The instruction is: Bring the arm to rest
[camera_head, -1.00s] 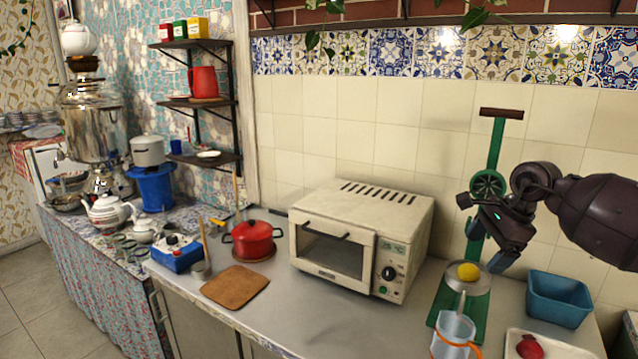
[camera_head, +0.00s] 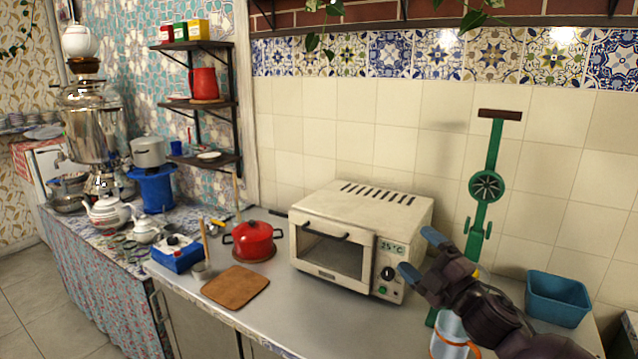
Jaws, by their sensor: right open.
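My right gripper (camera_head: 416,254) is open and empty. Its two blue-tipped fingers point left and up, in front of the toaster oven's right side in the picture; I cannot tell whether they touch it. My right arm comes in from the lower right and covers most of the green press's base and part of the clear jug (camera_head: 452,335) with an orange band. The cream toaster oven (camera_head: 345,240) stands on the counter with its door shut. My left gripper is not in view.
The green press (camera_head: 487,187) stands upright behind my arm. A blue bin (camera_head: 558,298) is to its right. A red pot (camera_head: 252,240) and a brown board (camera_head: 236,286) lie left of the oven. The counter (camera_head: 300,312) in front of the oven is clear.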

